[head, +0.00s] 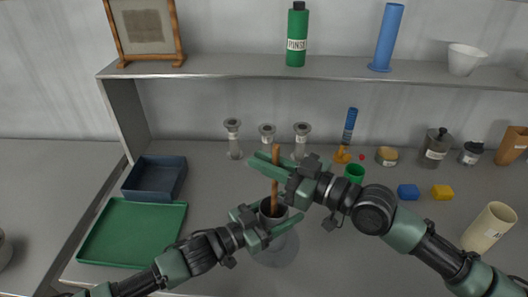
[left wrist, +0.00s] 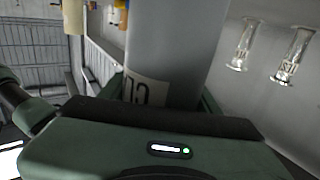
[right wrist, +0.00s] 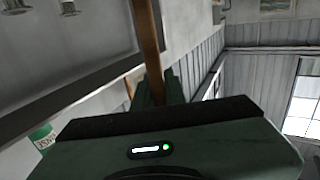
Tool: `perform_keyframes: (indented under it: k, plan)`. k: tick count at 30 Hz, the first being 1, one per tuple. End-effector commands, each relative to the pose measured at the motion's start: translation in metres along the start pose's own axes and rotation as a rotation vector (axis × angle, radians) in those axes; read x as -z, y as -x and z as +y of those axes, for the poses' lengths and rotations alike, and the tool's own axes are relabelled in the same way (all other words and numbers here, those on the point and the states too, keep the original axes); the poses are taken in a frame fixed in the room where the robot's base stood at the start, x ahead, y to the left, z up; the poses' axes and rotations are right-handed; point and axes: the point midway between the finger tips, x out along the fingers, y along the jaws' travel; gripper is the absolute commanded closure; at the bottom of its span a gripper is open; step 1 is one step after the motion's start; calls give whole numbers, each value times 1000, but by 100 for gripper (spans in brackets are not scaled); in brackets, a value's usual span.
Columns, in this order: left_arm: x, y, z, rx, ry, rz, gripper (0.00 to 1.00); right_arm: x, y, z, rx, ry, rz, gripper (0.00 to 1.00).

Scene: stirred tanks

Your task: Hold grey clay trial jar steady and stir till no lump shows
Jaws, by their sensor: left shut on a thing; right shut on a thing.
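The grey clay trial jar (head: 278,211) stands upright on a round grey base (head: 277,252) on the bench. My left gripper (head: 266,229) is shut on the jar from the left; in the left wrist view the jar's grey wall (left wrist: 172,45) rises between the fingers, with part of a label showing. A brown wooden stirring stick (head: 275,178) stands upright with its lower end in the jar. My right gripper (head: 272,168) is shut on the stick above the jar; the stick also shows in the right wrist view (right wrist: 148,40). The clay inside and any lumps cannot be made out.
A green tray (head: 130,262) and a dark blue bin (head: 155,178) lie left. Several glass pieces (head: 267,135) stand behind the jar. A green cup (head: 354,173), blue block (head: 408,191), yellow block (head: 442,192) and beige beaker (head: 489,227) are right. A shelf (head: 230,68) spans behind.

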Motion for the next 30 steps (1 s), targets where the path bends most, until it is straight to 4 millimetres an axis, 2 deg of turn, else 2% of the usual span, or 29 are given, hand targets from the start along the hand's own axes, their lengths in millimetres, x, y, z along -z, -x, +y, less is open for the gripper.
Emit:
perform_keyframes:
  k: [15,30]
  plan:
    - [0,0,0,0,1,0,82,-37,0,0,0,0,-1,100]
    - [0,0,0,0,1,0,82,-42,0,1,-2,-1,0,100]
